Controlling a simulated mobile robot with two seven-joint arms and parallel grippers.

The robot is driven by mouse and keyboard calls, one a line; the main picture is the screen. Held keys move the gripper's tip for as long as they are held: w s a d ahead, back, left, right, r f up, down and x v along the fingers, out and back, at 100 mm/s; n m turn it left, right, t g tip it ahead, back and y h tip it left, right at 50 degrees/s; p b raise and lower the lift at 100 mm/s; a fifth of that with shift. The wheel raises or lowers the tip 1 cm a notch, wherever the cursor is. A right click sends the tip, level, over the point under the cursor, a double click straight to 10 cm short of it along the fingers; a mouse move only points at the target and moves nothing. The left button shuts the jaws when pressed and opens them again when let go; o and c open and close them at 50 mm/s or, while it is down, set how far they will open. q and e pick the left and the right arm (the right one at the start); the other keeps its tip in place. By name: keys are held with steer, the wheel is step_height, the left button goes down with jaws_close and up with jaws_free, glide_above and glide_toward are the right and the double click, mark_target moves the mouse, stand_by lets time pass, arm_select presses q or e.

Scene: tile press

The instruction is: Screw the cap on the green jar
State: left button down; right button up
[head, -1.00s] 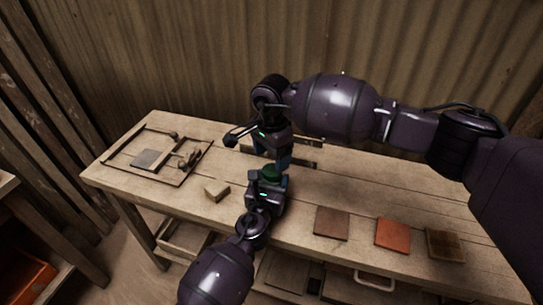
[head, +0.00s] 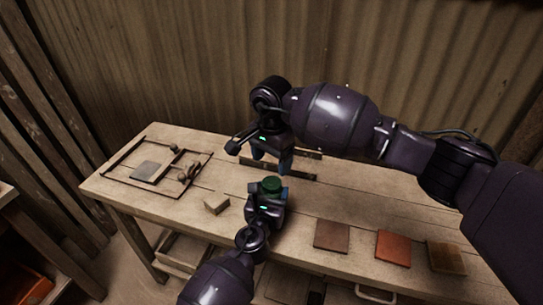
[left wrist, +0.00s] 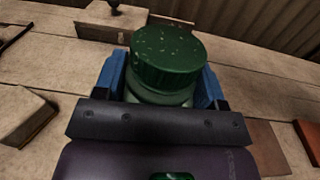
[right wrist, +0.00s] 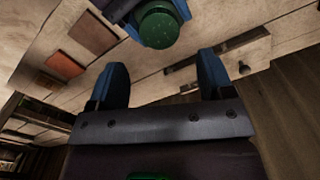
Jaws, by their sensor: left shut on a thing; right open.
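The green jar (left wrist: 160,97) stands between the blue fingers of my left gripper (left wrist: 163,85), which is shut on it. The dark green cap (left wrist: 168,55) sits on top of the jar and looks level in the left wrist view. In the head view the cap (head: 271,185) shows above my left gripper (head: 268,193), and the jar body is mostly hidden. My right gripper (head: 271,165) is open and empty, above and behind the jar. In the right wrist view its two blue fingers (right wrist: 163,85) are apart, with the cap (right wrist: 159,26) beyond them.
A wooden block (head: 216,203) lies left of the jar. A framed fixture (head: 150,165) lies at the table's left end. Brown (head: 331,236), red (head: 393,248) and tan (head: 445,257) tiles lie along the front right. A dark rail fixture (head: 300,172) sits behind the jar.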

mark_target(271, 183)
steer(key=shift+f, duration=3.6)
steer(key=c, duration=0.9)
steer(key=shift+m, duration=1.7)
steer(key=shift+c, duration=0.2)
steer(key=o, duration=1)
